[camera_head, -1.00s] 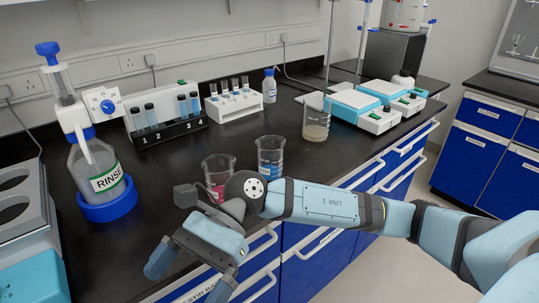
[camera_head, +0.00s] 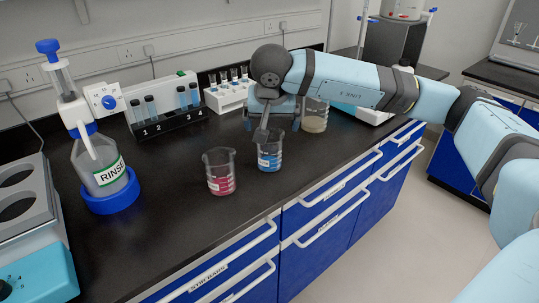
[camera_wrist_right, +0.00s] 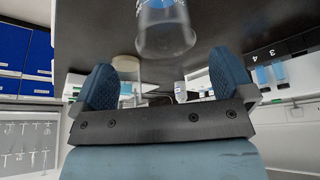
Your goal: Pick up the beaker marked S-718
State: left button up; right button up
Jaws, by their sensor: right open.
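Three glass beakers stand on the black bench: one with pink-red liquid (camera_head: 221,184), one with blue liquid (camera_head: 270,160) just right of it, and one with beige liquid (camera_head: 314,122) farther back. The S-718 mark cannot be read on any of them. My right gripper (camera_head: 271,122) is open and empty, above and just behind the blue beaker, apart from it. In the right wrist view, the open fingers (camera_wrist_right: 165,82) frame empty space. A clear beaker (camera_wrist_right: 165,30) with blue marking shows at the top there. My left gripper is not in view.
Behind are a numbered tube rack (camera_head: 170,128) and a white tube rack (camera_head: 222,98). Drawers (camera_head: 330,215) lie below the front edge. The bench front left of the pink-red beaker is clear.

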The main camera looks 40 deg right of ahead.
aim_at(271, 132)
jog(key=x, duration=0.3)
jog(key=shift+a, duration=0.1)
jog(key=shift+w+f+b, duration=0.15)
jog(key=shift+f+b, duration=0.15)
jog(key=shift+f, duration=0.2)
jog(key=b+x, duration=0.1)
jog(key=x, duration=0.3)
jog(key=shift+a+f, duration=0.15)
jog(key=shift+a, duration=0.05)
jog(key=c, duration=1)
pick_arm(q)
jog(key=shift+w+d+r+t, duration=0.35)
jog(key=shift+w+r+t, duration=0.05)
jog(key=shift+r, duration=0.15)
pick_arm(e)
jog(key=shift+c, duration=0.2)
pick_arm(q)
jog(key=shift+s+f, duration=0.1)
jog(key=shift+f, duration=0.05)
